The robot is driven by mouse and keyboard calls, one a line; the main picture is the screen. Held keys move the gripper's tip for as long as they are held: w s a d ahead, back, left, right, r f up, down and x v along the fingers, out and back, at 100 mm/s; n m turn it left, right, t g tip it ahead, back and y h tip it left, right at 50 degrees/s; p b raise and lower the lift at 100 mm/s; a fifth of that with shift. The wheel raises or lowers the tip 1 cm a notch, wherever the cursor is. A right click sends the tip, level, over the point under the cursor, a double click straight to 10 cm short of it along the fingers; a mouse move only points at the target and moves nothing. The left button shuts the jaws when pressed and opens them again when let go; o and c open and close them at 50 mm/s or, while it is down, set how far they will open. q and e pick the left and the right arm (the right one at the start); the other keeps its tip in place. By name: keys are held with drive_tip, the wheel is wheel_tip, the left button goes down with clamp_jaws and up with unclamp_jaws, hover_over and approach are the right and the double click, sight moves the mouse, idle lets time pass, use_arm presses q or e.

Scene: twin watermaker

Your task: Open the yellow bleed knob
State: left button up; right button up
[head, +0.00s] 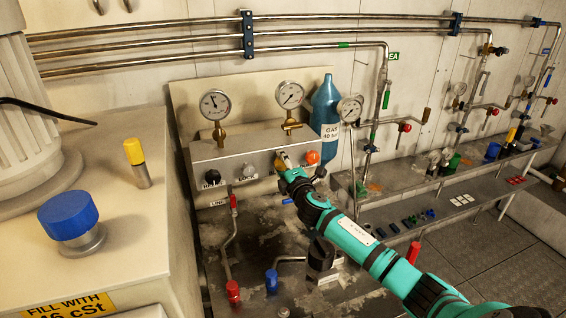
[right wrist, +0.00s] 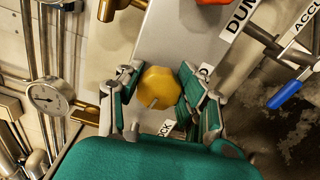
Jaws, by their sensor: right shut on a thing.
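The yellow bleed knob (right wrist: 159,88) is a faceted yellow knob on the front of the grey manifold block, between the fingers of my right gripper (right wrist: 158,95) in the right wrist view. The fingers are shut on it from both sides. In the head view my right gripper (head: 285,162) is at the block's front, beside the orange knob, and largely hides the yellow knob. My left gripper is not in view.
The manifold block (head: 222,155) also carries a black knob (head: 212,177), a pale knob (head: 249,172) and an orange knob (head: 312,157). Gauges (head: 215,104) stand above. A blue-handled lever (right wrist: 286,94) is near the gripper's right. A blue gas bottle (head: 325,110) stands behind.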

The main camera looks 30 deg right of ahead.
drive_tip(key=shift+f+n, duration=0.1)
drive_tip(key=shift+n, duration=0.8)
drive_tip(key=shift+a, duration=0.1)
drive_tip(key=o, duration=1.2)
drive_tip(key=v, duration=1.2)
